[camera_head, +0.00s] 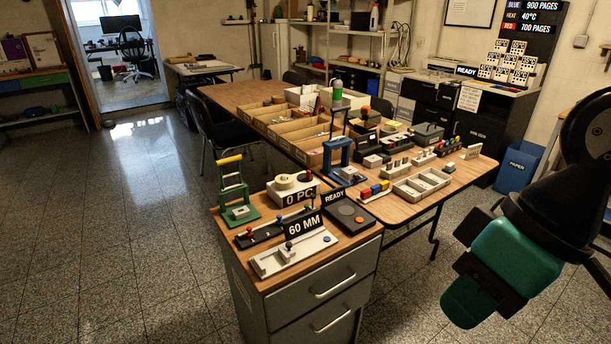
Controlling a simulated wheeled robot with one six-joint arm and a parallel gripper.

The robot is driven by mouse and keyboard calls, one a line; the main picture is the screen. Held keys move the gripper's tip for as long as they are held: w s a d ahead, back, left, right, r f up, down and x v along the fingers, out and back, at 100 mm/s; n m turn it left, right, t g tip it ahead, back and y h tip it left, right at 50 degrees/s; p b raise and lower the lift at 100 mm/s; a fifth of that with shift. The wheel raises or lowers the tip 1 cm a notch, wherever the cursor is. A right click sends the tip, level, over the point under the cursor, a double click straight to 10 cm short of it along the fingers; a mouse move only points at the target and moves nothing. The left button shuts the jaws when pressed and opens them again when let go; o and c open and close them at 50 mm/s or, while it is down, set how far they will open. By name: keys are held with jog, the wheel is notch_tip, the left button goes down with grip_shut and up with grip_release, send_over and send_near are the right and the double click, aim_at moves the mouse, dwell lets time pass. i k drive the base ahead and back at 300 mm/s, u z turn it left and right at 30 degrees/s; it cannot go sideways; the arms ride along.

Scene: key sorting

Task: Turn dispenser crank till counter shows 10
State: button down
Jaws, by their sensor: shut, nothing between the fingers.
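A small pale dispenser (283,194) with a round cream top stands on the grey drawer cabinet. Its black counter plate (299,197) reads "0 PC". A small red-tipped part (309,174) shows at its right side; I cannot tell whether this is the crank. My gripper (475,293), black with green fingers, hangs at the lower right of the head view. It is shut and empty, well to the right of the cabinet and apart from everything on it.
The cabinet top (263,282) also bears a green stand (236,205), a "60 MM" sign (304,227), a "READY" sign (334,196) and a dark plate (350,215). A long wooden table (228,94) with trays stands behind. Open floor lies left.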

aim_at(307, 177)
jog(key=u, duration=0.95)
jog(key=i, duration=1.3)
jog(key=z, duration=0.55)
